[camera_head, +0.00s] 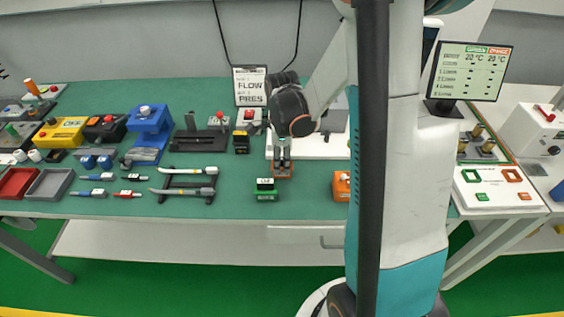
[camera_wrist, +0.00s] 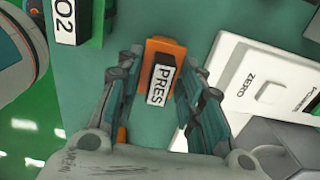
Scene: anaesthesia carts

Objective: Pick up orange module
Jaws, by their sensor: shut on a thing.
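The orange module (camera_wrist: 167,47) has a black block on it with a white PRES label, and sits between my fingers in the wrist view. In the head view a little of the orange module (camera_head: 282,174) shows at my gripper, near the front of the green table. My gripper (camera_head: 282,158) points down and is shut on the module. In the wrist view the fingers of my gripper (camera_wrist: 163,70) stand on both sides of it. Whether the module touches the table cannot be told. A second orange module (camera_head: 341,187) stands further right, partly hidden by my arm.
A green module (camera_head: 266,190) stands close by on the left, labelled O2 in the wrist view (camera_wrist: 85,22). A white panel marked ZERO (camera_wrist: 240,95) lies close on the right. A FLOW/PRES sign (camera_head: 250,85) stands behind.

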